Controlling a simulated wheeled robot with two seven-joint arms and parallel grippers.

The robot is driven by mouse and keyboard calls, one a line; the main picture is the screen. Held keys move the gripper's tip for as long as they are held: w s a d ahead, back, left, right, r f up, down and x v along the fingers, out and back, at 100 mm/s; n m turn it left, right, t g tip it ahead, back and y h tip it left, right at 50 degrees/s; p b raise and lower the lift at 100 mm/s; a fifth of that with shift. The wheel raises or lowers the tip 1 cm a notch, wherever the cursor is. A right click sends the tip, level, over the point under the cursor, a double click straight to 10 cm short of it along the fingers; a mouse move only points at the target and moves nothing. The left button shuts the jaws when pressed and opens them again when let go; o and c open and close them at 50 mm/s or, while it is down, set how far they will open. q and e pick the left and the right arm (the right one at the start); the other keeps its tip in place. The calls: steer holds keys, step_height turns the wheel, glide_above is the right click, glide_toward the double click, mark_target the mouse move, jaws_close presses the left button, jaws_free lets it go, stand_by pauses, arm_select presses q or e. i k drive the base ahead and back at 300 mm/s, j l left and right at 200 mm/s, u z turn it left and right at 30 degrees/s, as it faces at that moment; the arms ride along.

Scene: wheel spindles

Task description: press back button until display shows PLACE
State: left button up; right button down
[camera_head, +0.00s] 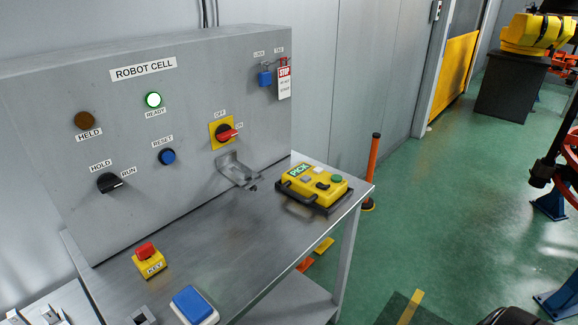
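A yellow pendant (312,188) with a dark handle lies on a dark holder near the right end of the metal bench. Its green display (300,170) reads PICK. Its face has a grey button (305,180), a black button (322,185), a green button (337,178) and another pale button. The labels of these buttons are too small to read, so I cannot tell which is the back button. Neither of my grippers can be made out in this view, and nothing touches the pendant.
A grey ROBOT CELL panel (190,195) stands behind the metal bench (235,230); its READY lamp (153,99) glows. A metal bracket (238,172) juts from it. A red-topped yellow box (150,264) and a blue pad (190,300) sit front left. Bench space before the pendant is clear.

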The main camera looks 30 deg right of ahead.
mark_target(305, 179)
steer(key=k+l+z, duration=0.1)
steer(key=z, duration=0.4)
steer(key=k+l+z, duration=0.1)
steer(key=z, duration=0.35)
